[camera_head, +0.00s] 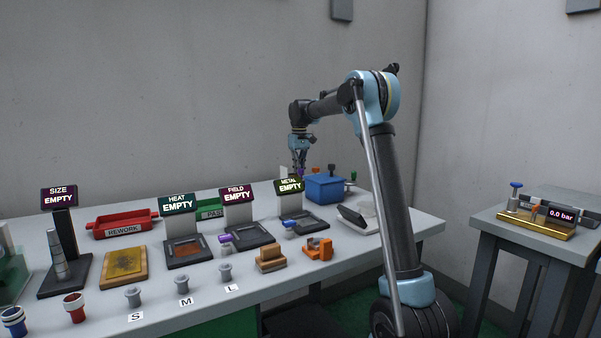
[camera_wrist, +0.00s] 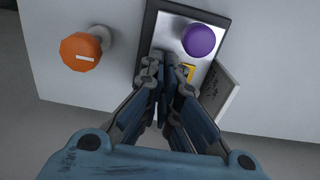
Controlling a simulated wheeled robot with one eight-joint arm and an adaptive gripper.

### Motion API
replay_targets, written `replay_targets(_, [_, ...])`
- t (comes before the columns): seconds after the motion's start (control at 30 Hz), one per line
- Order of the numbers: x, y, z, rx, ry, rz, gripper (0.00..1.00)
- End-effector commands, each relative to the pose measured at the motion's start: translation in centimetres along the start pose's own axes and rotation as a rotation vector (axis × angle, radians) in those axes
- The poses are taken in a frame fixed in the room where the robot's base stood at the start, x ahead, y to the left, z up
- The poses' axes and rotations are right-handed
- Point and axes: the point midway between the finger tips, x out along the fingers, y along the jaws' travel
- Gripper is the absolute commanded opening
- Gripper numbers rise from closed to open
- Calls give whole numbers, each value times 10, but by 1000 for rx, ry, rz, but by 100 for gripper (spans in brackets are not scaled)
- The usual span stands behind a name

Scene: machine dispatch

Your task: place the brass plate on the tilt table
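No loose brass plate can be picked out for certain. A gold-brown plate with a tan rim (camera_head: 124,265) lies on the bench at left, and its material is unclear. A pale, sloped block (camera_head: 358,217) at the bench's right may be the tilt table. My gripper (camera_head: 299,170) is over the back of the bench, near the blue box. In the wrist view its fingers (camera_wrist: 170,80) are drawn together above a black-framed steel panel (camera_wrist: 172,38), and nothing is clearly held. A small yellow patch (camera_wrist: 188,71) shows beside the fingertips.
A purple knob (camera_wrist: 199,40) and an orange knob (camera_wrist: 81,51) stand close to the fingers. A blue box (camera_head: 325,188), a red REWORK tray (camera_head: 123,224) and several display stands crowd the bench. A side table at right holds a gold-based pressure unit (camera_head: 537,227).

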Motion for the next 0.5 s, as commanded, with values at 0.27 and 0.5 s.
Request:
replay_targets(0.27, [1, 0, 0, 0, 0, 0, 25])
replay_targets(0.5, [1, 0, 0, 0, 0, 0, 25])
